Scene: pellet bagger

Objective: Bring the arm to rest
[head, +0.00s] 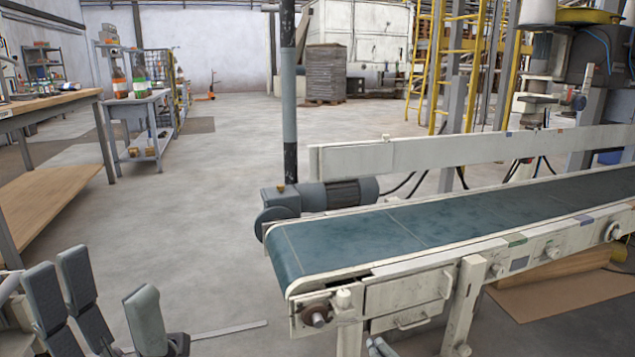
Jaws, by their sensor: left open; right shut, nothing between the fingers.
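My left gripper (108,312) is at the lower left, with its dark grey fingers spread apart and nothing between them. It hangs over bare floor, apart from the tables and the conveyor. A small grey tip of my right gripper (379,347) shows at the bottom edge, in front of the conveyor's near end. It is shut, and the rest of it is out of the picture. No held object shows.
A conveyor (400,225) with an empty blue-green belt and a motor (335,194) fills the right. A grey post (289,90) stands behind it. A wooden-topped bench (45,108) and a table with bottles (140,100) stand left. The floor between is clear.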

